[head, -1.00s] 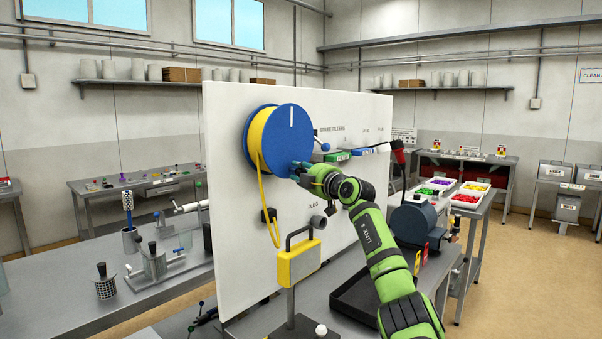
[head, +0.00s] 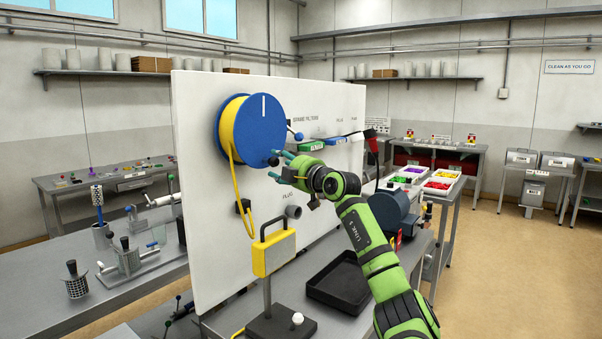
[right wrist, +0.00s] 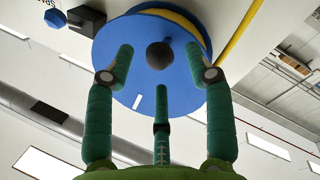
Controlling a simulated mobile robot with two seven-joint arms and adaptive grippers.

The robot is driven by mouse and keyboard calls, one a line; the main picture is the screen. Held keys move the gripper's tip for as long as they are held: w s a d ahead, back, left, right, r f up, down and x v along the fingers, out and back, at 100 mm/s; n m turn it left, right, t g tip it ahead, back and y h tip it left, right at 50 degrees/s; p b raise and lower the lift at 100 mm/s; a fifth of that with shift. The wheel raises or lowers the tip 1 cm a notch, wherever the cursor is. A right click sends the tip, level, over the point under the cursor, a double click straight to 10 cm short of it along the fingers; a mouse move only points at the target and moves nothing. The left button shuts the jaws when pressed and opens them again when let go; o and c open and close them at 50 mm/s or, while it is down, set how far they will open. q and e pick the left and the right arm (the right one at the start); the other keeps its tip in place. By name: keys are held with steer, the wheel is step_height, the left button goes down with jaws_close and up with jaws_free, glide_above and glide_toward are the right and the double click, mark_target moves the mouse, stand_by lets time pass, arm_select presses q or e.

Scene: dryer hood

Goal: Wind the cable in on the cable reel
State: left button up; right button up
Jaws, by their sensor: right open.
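The cable reel (head: 258,125) is a blue disc on the white panel, with a short white mark near its top. Yellow cable (head: 234,190) is wound behind the disc and hangs in a loop below it. A dark round crank knob (head: 274,161) sticks out at the disc's lower right. My right gripper (head: 280,163) is open, its green fingers spread around the knob. In the right wrist view the knob (right wrist: 160,55) shows between the spread fingers, with the blue disc (right wrist: 130,45) behind; whether any finger touches it I cannot tell. My left gripper is out of view.
The white panel (head: 205,240) stands upright on the bench. A yellow block with a handle (head: 274,254) stands on a post in front. A black tray (head: 340,285) lies at the panel's foot. A grey pipe stub (head: 293,212) juts out below the gripper.

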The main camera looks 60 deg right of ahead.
steer(key=v, duration=0.8)
steer(key=shift+s+a, duration=0.1)
